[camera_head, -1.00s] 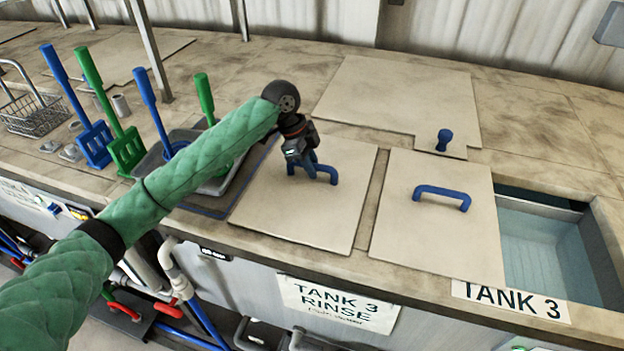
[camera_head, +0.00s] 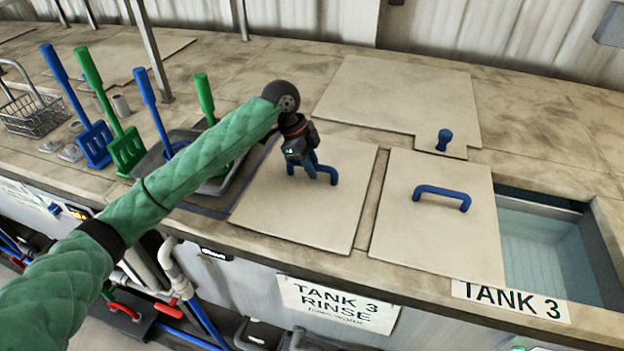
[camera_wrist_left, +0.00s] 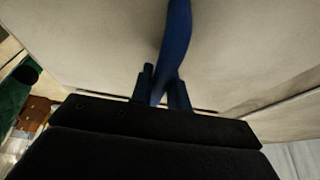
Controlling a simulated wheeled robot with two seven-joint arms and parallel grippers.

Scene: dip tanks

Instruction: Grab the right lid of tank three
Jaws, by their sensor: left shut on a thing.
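A square beige lid with a blue handle (camera_head: 326,177) lies above the "TANK 3 RINSE" sign. My left gripper (camera_head: 305,172) is shut on this handle near its left end; the left wrist view also shows the blue handle (camera_wrist_left: 178,45) between the two fingers (camera_wrist_left: 160,88). Right of it lies another beige lid (camera_head: 430,235) with a blue handle (camera_head: 442,192), above the "TANK 3" label (camera_head: 510,300). No gripper is at that handle. This lid lies beside an open part of the tank with water (camera_head: 545,250). My right gripper is out of view.
A larger beige cover (camera_head: 400,95) with a blue knob (camera_head: 444,139) lies behind the lids. Left of my gripper are a grey tray (camera_head: 218,187), blue and green paddles (camera_head: 127,150) and a wire basket (camera_head: 35,118). A metal post (camera_head: 150,50) rises at the back left.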

